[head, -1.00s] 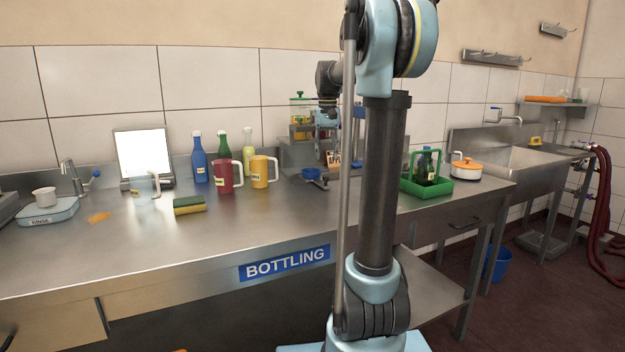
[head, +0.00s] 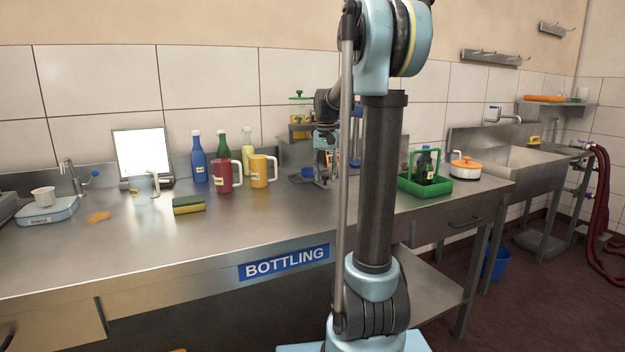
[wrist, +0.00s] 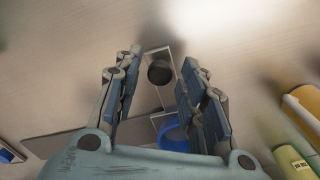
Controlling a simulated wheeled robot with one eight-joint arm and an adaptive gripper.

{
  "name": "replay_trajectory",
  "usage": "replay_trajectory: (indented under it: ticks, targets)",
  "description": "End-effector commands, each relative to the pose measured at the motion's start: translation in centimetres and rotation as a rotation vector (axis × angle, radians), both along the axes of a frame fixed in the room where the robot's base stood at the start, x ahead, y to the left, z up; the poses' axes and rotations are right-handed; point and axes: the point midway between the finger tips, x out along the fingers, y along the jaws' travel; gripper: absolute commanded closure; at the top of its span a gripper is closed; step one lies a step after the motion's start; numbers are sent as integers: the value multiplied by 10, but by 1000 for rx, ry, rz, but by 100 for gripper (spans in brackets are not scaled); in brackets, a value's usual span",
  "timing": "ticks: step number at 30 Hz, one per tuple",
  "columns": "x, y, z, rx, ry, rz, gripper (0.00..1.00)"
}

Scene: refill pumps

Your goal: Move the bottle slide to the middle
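My gripper (head: 324,165) is lowered in front of the filling station (head: 298,150) at the back of the bench. In the wrist view, my gripper (wrist: 162,62) is open, one finger on each side of a round black knob (wrist: 159,72). The knob stands on a narrow metal strip, which appears to be part of the bottle slide (wrist: 154,53). I cannot tell whether either finger touches it. A blue round cup or ring (wrist: 174,137) sits near the finger bases; its blue edge (head: 307,172) shows beside my gripper in the head view. My arm hides much of the station.
A red mug (head: 227,176), an orange mug (head: 262,171) and several coloured bottles stand left of the station. A yellow-green sponge (head: 188,205) lies in front of them. The front bench is clear.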

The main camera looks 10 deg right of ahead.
Motion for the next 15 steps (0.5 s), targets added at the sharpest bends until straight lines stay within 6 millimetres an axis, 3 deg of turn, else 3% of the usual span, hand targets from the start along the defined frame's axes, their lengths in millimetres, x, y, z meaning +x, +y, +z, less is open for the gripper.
replay_trajectory:
  ticks: [5, 9, 15]
  targets:
    - [0, 0, 0, 0, 0, 0, 62]
    - [0, 0, 0, 0, 0, 0, 94]
    - [0, -1, 0, 0, 0, -1, 94]
